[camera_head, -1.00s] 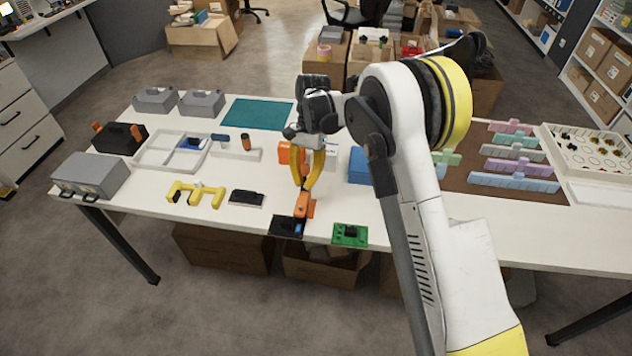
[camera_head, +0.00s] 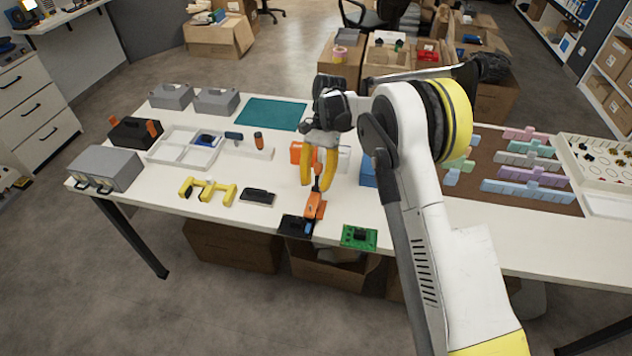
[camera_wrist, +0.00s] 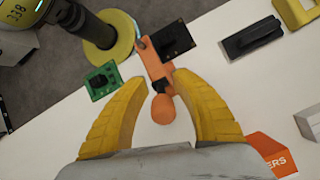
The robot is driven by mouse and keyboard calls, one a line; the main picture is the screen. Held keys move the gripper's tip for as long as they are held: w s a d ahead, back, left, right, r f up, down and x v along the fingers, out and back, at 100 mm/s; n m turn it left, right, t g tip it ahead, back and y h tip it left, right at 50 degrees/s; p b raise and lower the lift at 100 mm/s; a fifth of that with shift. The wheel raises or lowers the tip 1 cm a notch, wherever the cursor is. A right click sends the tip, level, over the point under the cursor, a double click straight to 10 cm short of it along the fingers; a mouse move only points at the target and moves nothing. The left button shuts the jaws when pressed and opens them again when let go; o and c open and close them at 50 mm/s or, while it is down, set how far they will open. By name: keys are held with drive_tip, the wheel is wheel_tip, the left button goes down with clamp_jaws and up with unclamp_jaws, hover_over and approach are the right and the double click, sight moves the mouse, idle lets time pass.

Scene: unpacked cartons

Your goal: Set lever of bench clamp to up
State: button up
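The bench clamp (camera_head: 315,207) is orange and sits at the table's front edge, next to a flat black plate (camera_head: 296,226). In the wrist view the clamp's orange body (camera_wrist: 154,64) lies ahead of my gripper, with a black joint and an orange ball knob (camera_wrist: 163,109) on its lever. In the head view the dark lever stem (camera_head: 317,183) rises steeply from the body. My gripper (camera_head: 318,182) points down above the clamp, its yellow fingers open. The wrist view shows my gripper (camera_wrist: 166,100) with the knob between the fingers and gaps on both sides.
A green circuit board (camera_head: 359,237) lies right of the clamp. A black block (camera_head: 257,196) and a yellow bracket (camera_head: 207,191) lie to the left. An orange box (camera_head: 296,152) stands behind my gripper, and a blue box (camera_head: 368,172) stands to the right.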

drive_tip(key=shift+w, duration=0.15)
drive_tip(key=v, duration=1.1)
drive_tip(key=shift+r, duration=0.15)
drive_tip(key=shift+w+d+r, duration=0.1)
drive_tip(key=shift+w+r, duration=0.1)
drive_tip(key=shift+r, duration=0.05)
drive_tip(key=s+d+r+n+t, duration=0.1)
drive_tip(key=s+d+r+t, duration=0.2)
drive_tip(key=s+d+r, duration=0.3)
drive_tip(key=s+d+r+n+t, duration=0.1)
drive_tip(key=s+d+r+t, duration=0.25)
drive_tip(key=s+r, duration=0.4)
drive_tip(key=s+d+f+n+t, duration=0.2)
drive_tip(key=s+d+t, duration=0.1)
drive_tip(key=s, duration=0.5)
drive_tip(key=s+d+f+n+t+h, duration=0.1)
drive_tip(key=s+d+f+n+t, duration=0.1)
drive_tip(key=s+d, duration=0.3)
drive_tip(key=s+t, duration=0.1)
drive_tip(key=s, duration=0.3)
drive_tip(key=shift+s+d+f+h, duration=0.15)
drive_tip(key=shift+s+f+h, duration=0.05)
drive_tip(key=shift+s+h, duration=0.1)
